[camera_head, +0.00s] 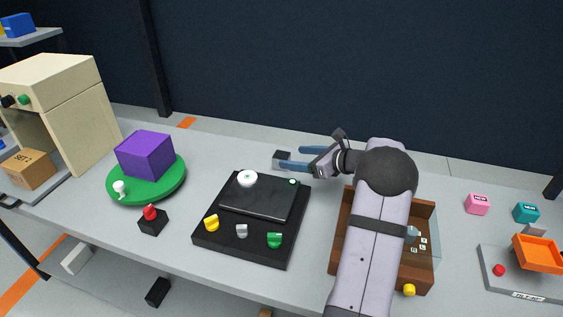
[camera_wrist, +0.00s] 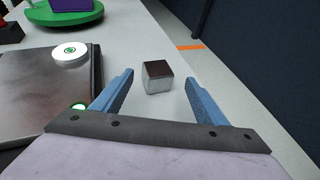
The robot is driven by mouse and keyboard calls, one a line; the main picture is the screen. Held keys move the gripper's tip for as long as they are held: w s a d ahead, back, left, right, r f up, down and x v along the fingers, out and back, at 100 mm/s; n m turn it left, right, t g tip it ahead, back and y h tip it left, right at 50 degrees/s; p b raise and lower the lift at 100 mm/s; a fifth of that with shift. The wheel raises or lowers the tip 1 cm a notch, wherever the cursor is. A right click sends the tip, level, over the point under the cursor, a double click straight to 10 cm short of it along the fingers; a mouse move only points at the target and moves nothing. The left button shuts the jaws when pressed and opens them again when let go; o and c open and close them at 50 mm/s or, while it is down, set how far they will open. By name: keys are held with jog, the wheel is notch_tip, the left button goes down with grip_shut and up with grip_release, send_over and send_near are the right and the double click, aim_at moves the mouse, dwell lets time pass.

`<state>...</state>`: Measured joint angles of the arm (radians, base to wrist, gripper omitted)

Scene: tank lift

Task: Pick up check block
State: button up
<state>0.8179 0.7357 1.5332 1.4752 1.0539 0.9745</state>
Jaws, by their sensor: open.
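A small block with a dark top and silvery-grey sides (camera_wrist: 157,79) sits on the grey table; I take it to be the check block. In the head view the block (camera_head: 281,155) stands at the table's far side, behind the black panel, partly covered by a blue finger. My gripper (camera_head: 291,158) is open, with its two blue fingers pointing left at the block. In the wrist view the block shows in the gap between the fingertips of my gripper (camera_wrist: 158,84), around their level or slightly beyond. I see no contact.
A black panel (camera_head: 211,245) with a white knob and coloured knobs lies nearby. A purple cube (camera_head: 145,155) rests on a green turntable (camera_head: 165,191). A wooden box (camera_head: 341,225) is partly behind my arm. Pink (camera_head: 477,204) and teal (camera_head: 526,213) blocks stand at right.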

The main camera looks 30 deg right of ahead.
aim_at(287, 158)
jog(key=shift+p+x, duration=0.55)
jog(key=shift+x, duration=2.9)
jog(key=shift+s+a+f, duration=0.15)
jog(key=shift+f, duration=0.05)
jog(key=shift+r, duration=0.1)
jog(key=c, duration=1.5)
